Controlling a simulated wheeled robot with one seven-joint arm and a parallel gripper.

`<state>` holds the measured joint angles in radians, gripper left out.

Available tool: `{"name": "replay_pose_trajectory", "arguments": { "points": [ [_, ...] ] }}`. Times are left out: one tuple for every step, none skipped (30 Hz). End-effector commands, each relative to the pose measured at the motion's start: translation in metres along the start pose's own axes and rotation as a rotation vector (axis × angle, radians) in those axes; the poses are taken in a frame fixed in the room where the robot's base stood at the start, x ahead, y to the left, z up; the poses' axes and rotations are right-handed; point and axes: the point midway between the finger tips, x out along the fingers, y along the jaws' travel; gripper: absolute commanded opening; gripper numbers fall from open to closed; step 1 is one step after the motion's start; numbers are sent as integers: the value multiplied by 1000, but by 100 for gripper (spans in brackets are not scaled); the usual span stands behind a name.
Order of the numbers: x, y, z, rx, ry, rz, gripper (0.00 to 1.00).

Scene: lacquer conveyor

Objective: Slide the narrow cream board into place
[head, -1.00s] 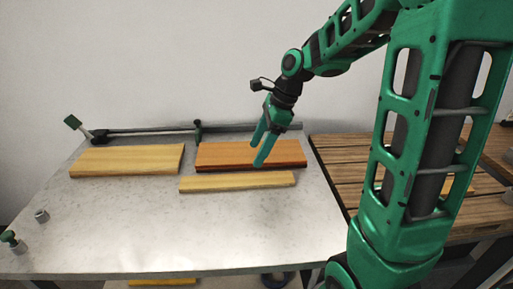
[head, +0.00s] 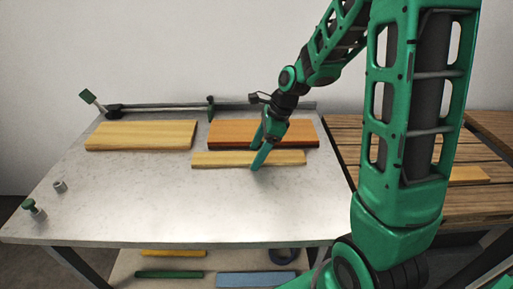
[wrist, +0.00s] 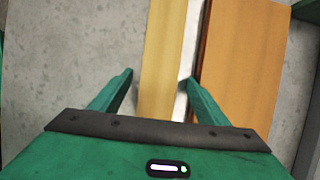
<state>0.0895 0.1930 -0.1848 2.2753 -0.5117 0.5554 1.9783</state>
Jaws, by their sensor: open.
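The narrow cream board (head: 222,159) lies flat on the grey table, its long side facing the thicker orange board (head: 222,134) behind it. In the wrist view the cream board (wrist: 160,45) runs beside the orange board (wrist: 240,60), with a thin pale gap between them. My gripper (head: 256,157) is open over the cream board, one finger on its near side and one towards the gap. In the wrist view the gripper (wrist: 159,77) shows the cream board between its fingers, touching neither clearly. Fingertip height above the table cannot be told.
A wider pale board (head: 140,135) lies at the left. A dark rail (head: 165,106) with a green post (head: 210,105) runs along the back. A green knob (head: 29,205) and small metal cylinder (head: 60,186) are at front left. The front of the table is clear.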

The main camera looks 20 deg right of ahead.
Motion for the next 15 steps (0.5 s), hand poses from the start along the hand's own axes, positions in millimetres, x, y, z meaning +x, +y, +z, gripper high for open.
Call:
{"name": "replay_pose_trajectory", "arguments": {
  "points": [
    [0, 0, 0, 0, 0, 0, 69],
    [0, 0, 0, 0, 0, 0, 69],
    [0, 0, 0, 0, 0, 0, 69],
    [0, 0, 0, 0, 0, 0, 69],
    [0, 0, 0, 0, 0, 0, 69],
    [0, 0, 0, 0, 0, 0, 66],
    [0, 0, 0, 0, 0, 0, 59],
    [0, 0, 0, 0, 0, 0, 52],
    [0, 0, 0, 0, 0, 0, 42],
    [0, 0, 0, 0, 0, 0, 35],
    [0, 0, 0, 0, 0, 0, 28],
    [0, 0, 0, 0, 0, 0, 19],
    [0, 0, 0, 0, 0, 0, 18],
    [0, 0, 0, 0, 0, -1, 18],
    [-1, 0, 0, 0, 0, -1, 18]
  ]
}}
